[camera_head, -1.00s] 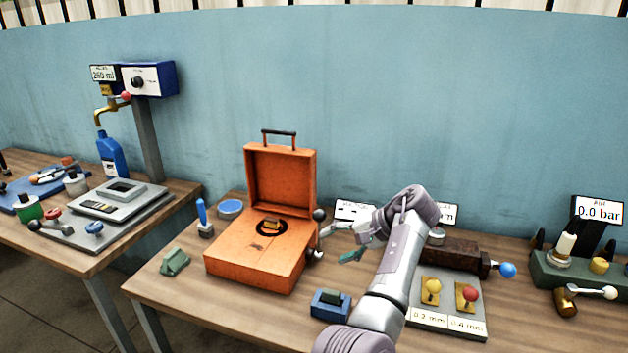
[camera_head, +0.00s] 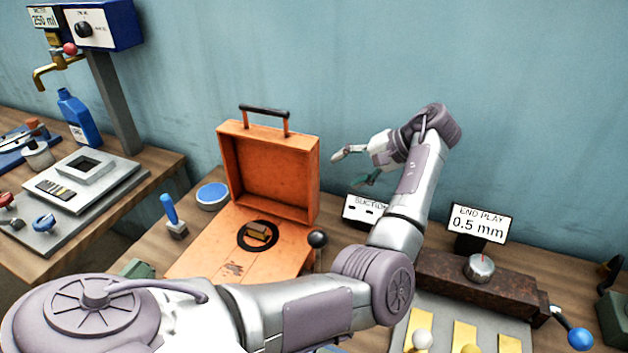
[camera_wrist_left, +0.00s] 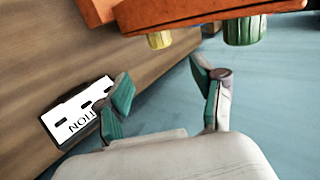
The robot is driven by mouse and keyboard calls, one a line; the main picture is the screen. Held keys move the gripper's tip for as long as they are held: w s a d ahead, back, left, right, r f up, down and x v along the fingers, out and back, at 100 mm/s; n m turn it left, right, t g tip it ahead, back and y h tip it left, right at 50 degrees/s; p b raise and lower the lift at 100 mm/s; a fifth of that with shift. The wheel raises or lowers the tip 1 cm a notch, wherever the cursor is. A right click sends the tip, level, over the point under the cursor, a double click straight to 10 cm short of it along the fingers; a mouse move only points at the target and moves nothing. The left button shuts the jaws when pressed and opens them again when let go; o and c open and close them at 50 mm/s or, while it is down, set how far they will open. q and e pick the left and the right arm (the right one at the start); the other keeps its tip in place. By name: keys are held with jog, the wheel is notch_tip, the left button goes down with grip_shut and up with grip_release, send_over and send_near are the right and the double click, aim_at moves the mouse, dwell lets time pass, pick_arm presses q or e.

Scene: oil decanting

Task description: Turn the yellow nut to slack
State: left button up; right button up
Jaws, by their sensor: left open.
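The yellow nut (camera_wrist_left: 160,40) shows in the left wrist view, at the edge of the orange case (camera_wrist_left: 190,12). A larger green ribbed knob (camera_wrist_left: 245,30) is to its right. In the head view the orange case (camera_head: 270,170) stands with its lid up; I cannot see the yellow nut there. My left gripper (camera_head: 347,168) is open and empty, right of the raised lid and above the suction sign. In the wrist view its spread green-padded fingers (camera_wrist_left: 160,70) are below the nut and apart from it. My right gripper is not in view.
The suction sign (camera_head: 367,209) stands close below my left gripper. A black ball knob (camera_head: 317,239) is at the case's right side. An end play sign (camera_head: 478,223) and a dark block with a dial are to the right. The blue wall is behind.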

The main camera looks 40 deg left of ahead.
pick_arm(q)
jog(key=p+x, duration=0.2)
jog(key=x, duration=0.9)
jog(key=shift+s+r, duration=0.1)
jog(key=shift+s, duration=0.05)
jog(key=shift+s+a+f, duration=0.1)
jog(key=shift+a+f, duration=0.25)
jog(key=shift+a, duration=0.05)
jog(key=shift+c, duration=1.1)
jog(key=c, duration=0.9)
jog(key=shift+c, duration=0.2)
